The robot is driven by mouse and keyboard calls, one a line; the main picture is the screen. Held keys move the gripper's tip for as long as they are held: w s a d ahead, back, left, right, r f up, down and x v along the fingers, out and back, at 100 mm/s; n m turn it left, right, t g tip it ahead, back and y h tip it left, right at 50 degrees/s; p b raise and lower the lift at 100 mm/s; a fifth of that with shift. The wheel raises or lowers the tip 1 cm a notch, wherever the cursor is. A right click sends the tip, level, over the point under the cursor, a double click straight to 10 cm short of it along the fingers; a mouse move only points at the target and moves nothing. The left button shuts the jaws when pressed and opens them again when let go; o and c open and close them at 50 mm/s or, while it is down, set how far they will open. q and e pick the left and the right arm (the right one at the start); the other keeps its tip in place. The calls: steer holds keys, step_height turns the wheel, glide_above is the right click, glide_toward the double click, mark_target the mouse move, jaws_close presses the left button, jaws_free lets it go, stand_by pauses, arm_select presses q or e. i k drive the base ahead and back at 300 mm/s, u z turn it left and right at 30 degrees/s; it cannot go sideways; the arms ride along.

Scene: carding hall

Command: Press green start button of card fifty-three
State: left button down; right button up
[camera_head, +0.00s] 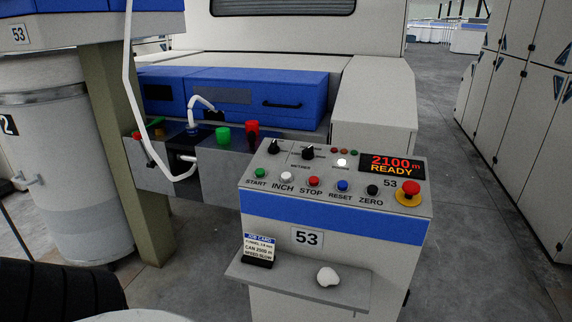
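The control console of card 53 (330,208) stands in the middle of the view, with a sloped grey top and a blue band. The green start button (260,173) is at the left end of its button row, above the label START. Nothing touches or covers it. To its right are a white INCH button (287,177), a red STOP button (314,181), a blue RESET button (343,186) and a black ZERO button (373,190).
A red emergency knob (411,188) sits at the console's right end. The front shelf (340,288) holds a job card (259,250) and a white lump (327,276). A green post (128,155) and a large grey can (75,170) stand left. Grey cabinets (515,120) line the right.

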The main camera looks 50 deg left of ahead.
mark_target(259, 173)
steer(key=u, duration=0.6)
steer(key=i, duration=0.7)
steer(key=u, duration=0.7)
